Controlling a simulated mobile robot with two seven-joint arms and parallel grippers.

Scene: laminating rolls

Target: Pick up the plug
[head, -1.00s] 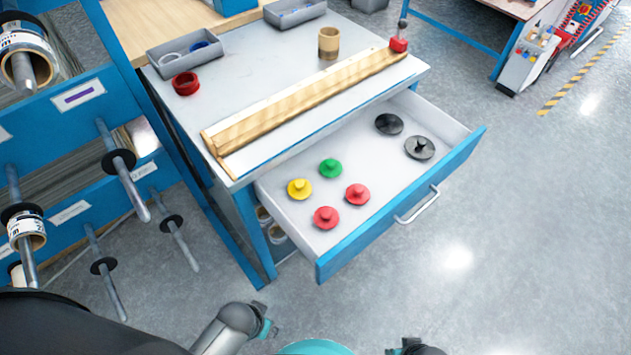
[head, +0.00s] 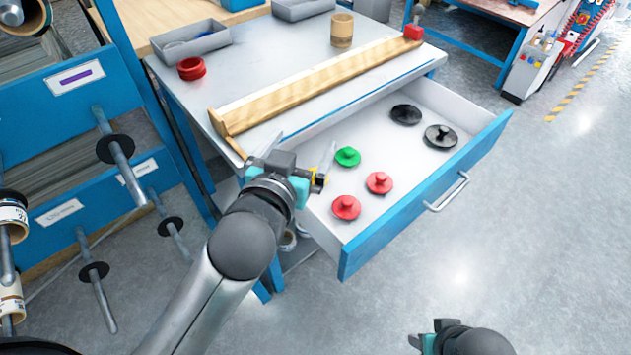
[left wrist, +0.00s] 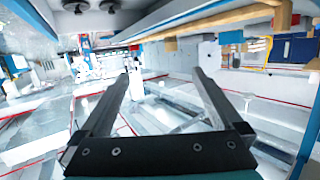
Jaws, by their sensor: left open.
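Several knobbed plugs lie in the open drawer (head: 400,165) in the head view: a green plug (head: 347,157), a red plug (head: 379,182), a second red plug (head: 346,207) and black ones (head: 406,114) farther back. Only a bit of yellow (head: 319,179) shows beside my left gripper, where the yellow plug is mostly hidden. My left gripper (head: 302,152) is over the drawer's near left corner, its fingers apart. The left wrist view shows these fingers (left wrist: 166,70) spread with nothing between them. My right gripper (head: 428,340) is low at the bottom edge, its jaws unclear.
A blue rack (head: 70,135) with rods stands left.

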